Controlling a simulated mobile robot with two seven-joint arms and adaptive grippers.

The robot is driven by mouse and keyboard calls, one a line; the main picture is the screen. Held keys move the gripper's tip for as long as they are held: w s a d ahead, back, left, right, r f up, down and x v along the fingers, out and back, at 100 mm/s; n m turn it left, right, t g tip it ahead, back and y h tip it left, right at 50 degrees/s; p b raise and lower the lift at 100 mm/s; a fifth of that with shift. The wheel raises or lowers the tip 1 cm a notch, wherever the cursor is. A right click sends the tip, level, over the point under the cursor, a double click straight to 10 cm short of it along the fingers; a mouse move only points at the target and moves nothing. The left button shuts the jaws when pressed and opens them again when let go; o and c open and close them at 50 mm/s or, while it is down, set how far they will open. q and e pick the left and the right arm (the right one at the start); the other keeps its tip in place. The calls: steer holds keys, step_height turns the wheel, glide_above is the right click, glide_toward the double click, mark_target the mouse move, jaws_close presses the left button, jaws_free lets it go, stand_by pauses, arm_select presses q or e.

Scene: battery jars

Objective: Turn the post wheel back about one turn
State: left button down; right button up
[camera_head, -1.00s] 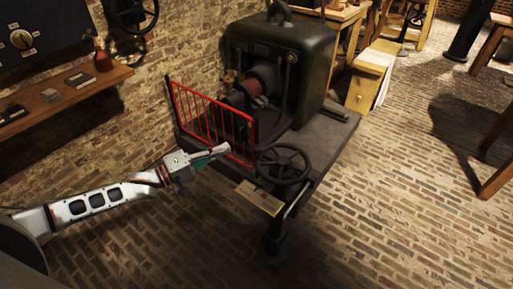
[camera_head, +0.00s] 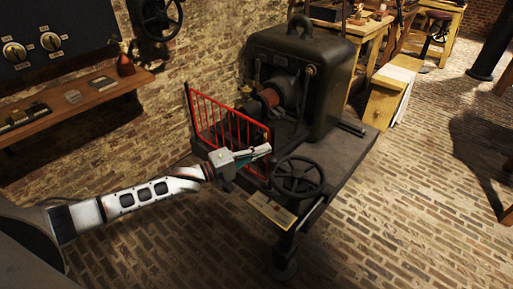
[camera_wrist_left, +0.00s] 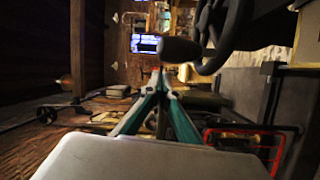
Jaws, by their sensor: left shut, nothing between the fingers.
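The post wheel (camera_head: 298,177) is a dark spoked handwheel on a post at the front corner of the machine's base. In the left wrist view part of its dark rim (camera_wrist_left: 232,35) fills the upper right, with a dark rounded handle (camera_wrist_left: 180,50) beside it. My left gripper (camera_head: 266,149) is just left of and behind the wheel in the head view. Its fingers are shut and empty, and the tips (camera_wrist_left: 160,78) lie close below the handle in the wrist view. I cannot tell whether they touch it. My right gripper is not in view.
A red railing (camera_head: 228,122) stands close behind my left gripper, before the dark machine (camera_head: 310,75). A pale label plate (camera_head: 270,211) sits in front of the wheel. A wall shelf (camera_head: 75,105) is at left.

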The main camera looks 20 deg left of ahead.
arm_select(q)
steer(key=shift+s+d, duration=0.3)
steer(key=shift+s, duration=0.2)
steer(key=shift+s+d, duration=0.25)
steer(key=shift+s, duration=0.2)
